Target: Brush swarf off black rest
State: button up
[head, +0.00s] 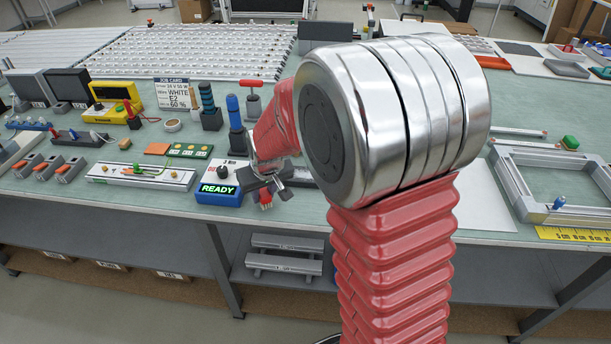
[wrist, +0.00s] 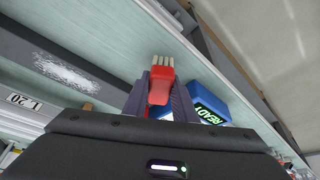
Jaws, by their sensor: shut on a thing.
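My gripper (head: 268,184) is shut on a small brush with a red handle and pale bristles (wrist: 161,82). In the wrist view the bristles point away from the jaws. The black rest (wrist: 105,92) is a long dark bar to the left of the brush, with a pale scatter of swarf (wrist: 68,72) on its top. The brush is beside the rest in the picture, and I see no bristles over the swarf. In the head view the red brush (head: 265,199) hangs below the jaws near the bench's front edge. My arm hides much of the rest there.
A blue box reading READY (head: 218,194) stands just left of my gripper. A blue-handled tool (head: 234,112) stands upright behind it. A strip with a green part (head: 140,175) lies further left. A metal frame (head: 555,185) lies at the right. The bench front edge is close.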

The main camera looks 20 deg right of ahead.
dwell(0.3)
jog(key=shift+a, duration=0.65)
jog(key=shift+s, duration=0.2)
